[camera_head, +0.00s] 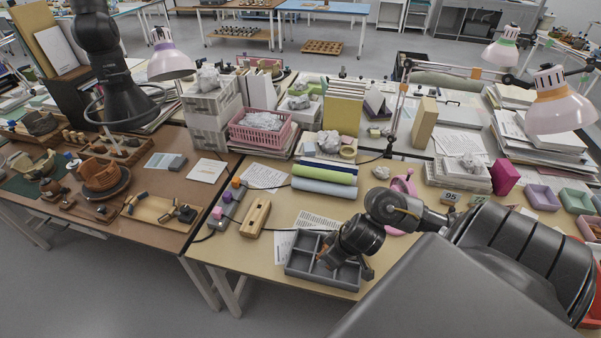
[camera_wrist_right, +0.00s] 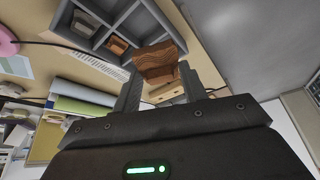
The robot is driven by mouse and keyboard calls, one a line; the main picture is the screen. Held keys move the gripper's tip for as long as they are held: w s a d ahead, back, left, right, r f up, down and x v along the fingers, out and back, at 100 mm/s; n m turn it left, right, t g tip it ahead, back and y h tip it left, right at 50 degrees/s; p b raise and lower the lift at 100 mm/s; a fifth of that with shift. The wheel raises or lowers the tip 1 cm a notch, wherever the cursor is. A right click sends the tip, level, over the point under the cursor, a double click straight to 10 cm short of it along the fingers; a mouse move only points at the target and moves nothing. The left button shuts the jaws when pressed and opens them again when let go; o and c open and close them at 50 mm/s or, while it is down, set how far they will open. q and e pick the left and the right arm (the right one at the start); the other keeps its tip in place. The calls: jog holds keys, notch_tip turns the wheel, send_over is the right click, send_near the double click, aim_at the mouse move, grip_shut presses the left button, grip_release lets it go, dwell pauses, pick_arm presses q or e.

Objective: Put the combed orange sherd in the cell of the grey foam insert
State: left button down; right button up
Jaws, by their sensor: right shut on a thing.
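My right gripper (camera_wrist_right: 158,85) is shut on a ridged orange-brown sherd (camera_wrist_right: 158,62), gripped between its two fingertips in the right wrist view. In the head view my right gripper (camera_head: 343,262) hangs over the grey foam insert (camera_head: 296,270) and hides part of it; the held sherd is mostly hidden there. In the wrist view the divided insert (camera_wrist_right: 141,24) lies beyond the sherd, to the upper left. Two cells there hold a brown sherd (camera_wrist_right: 82,26) and an orange-brown sherd (camera_wrist_right: 117,45). Whether the held sherd touches the insert is unclear.
A wooden block (camera_head: 254,219) and small coloured cubes (camera_head: 227,197) lie left of the insert. Rolled green and blue sheets (camera_head: 323,187) lie behind it. A pink ring-like thing (camera_head: 403,185) stands near my right arm. The table's front edge is close to the insert.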

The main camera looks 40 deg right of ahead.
jog(key=w+a+f+b, duration=0.1)
jog(key=w+f+b, duration=0.2)
jog(key=w+f, duration=0.4)
jog(key=shift+w+a+f+b, duration=0.2)
jog(key=shift+w+a+b, duration=0.15)
jog(key=shift+w, duration=0.8)
jog(key=b+x, duration=0.1)
jog(key=x, duration=0.1)
jog(key=s+b+x, duration=0.1)
jog(key=x, duration=0.1)
jog(key=shift+f, duration=0.15)
jog(key=shift+w, duration=0.1)
jog(key=shift+f, duration=0.15)
jog(key=shift+f+b, duration=0.4)
jog(key=shift+f, duration=0.1)
